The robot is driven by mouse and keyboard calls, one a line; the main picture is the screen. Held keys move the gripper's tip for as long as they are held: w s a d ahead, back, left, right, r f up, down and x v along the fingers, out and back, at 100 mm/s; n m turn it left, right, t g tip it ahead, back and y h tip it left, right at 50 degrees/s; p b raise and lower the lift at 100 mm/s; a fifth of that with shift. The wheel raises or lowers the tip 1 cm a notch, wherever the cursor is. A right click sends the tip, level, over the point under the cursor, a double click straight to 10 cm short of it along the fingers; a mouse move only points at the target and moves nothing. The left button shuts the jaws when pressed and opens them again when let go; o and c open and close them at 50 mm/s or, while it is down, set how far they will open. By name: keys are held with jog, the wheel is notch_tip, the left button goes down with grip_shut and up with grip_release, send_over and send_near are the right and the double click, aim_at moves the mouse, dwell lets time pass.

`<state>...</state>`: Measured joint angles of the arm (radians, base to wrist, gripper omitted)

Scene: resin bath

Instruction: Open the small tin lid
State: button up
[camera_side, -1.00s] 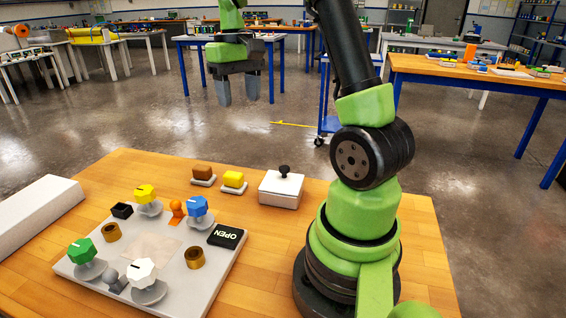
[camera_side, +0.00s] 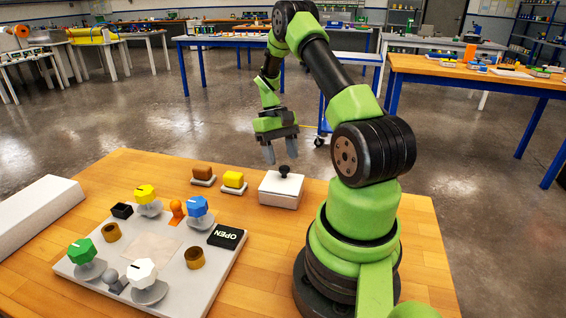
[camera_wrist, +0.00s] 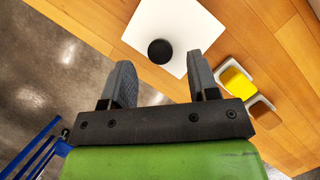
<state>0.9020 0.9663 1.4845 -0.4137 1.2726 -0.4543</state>
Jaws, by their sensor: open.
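The small tin is a white square box (camera_side: 281,193) at the back edge of the wooden table. Its white lid (camera_side: 282,183) is on and carries a round black knob (camera_side: 284,170). In the wrist view the lid (camera_wrist: 185,22) lies beyond my fingers, with the black knob (camera_wrist: 160,51) nearly in line with the gap between them. My gripper (camera_side: 281,157) is open and empty, just above and behind the knob in the side view. My gripper's fingertips (camera_wrist: 160,72) also show in the wrist view, apart from the knob.
A yellow block (camera_side: 233,179) and a brown block (camera_side: 202,172) sit on small white bases left of the tin.

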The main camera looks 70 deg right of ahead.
aim_at(282, 178)
jog(key=shift+x, duration=1.25)
grip_shut()
